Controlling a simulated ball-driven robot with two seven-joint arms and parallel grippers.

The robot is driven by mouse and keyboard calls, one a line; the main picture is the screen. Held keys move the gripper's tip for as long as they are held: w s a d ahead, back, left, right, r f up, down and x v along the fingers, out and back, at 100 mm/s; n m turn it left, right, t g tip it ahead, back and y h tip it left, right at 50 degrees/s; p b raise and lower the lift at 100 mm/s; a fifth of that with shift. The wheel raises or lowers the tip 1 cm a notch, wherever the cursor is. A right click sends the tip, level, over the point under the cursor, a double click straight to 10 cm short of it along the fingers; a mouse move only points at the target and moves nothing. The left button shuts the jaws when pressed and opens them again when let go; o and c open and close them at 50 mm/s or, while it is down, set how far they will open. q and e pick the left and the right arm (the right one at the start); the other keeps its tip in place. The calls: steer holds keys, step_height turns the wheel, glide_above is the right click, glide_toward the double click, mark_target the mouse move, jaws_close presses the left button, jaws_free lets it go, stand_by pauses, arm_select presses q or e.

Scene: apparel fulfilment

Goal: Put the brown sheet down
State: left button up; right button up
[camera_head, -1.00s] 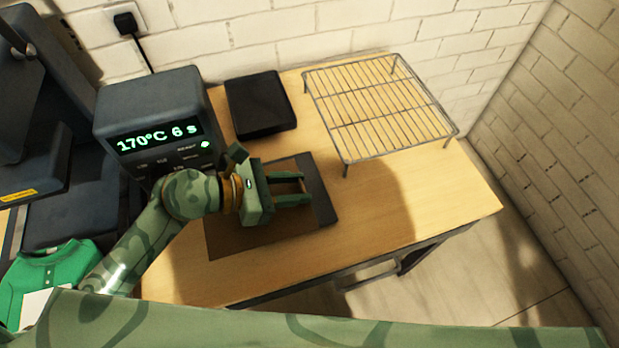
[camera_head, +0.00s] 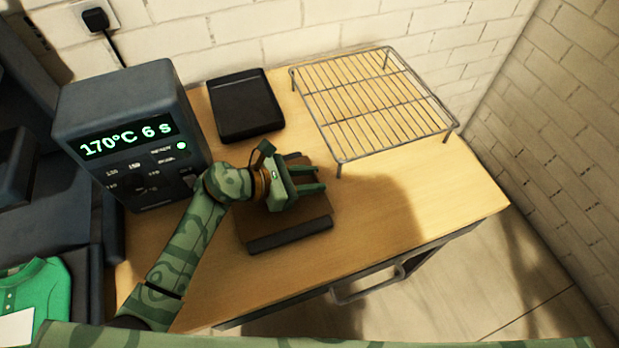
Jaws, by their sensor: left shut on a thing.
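The brown sheet (camera_head: 308,208) is over the wooden table, in front of the wire rack. It has a dark strip (camera_head: 290,235) along its near edge. My left gripper (camera_head: 321,179) is above it, fingers pointing right, shut on it. The gripper hides part of the sheet's far side. I cannot tell whether the sheet touches the table or hangs just above it. My right gripper is not in view.
A control box (camera_head: 130,130) reading 170°C 6 s stands left of the sheet. A black flat tray (camera_head: 245,106) and a wire rack (camera_head: 340,161) are behind it. The wooden table (camera_head: 430,190) is clear to the right. A green shirt (camera_head: 42,290) lies at lower left.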

arm_select(q)
steer(key=shift+r, duration=0.15)
steer(key=o, duration=0.9)
steer(key=shift+f, duration=0.2)
steer(key=shift+o, duration=0.2)
steer(key=shift+r, duration=0.1)
steer(key=shift+a+r, duration=0.15)
steer(key=shift+r, duration=0.05)
step_height(320, 180, up, 4)
steer(key=p, duration=0.2)
glide_above(260, 201)
steer(key=shift+r, duration=0.15)
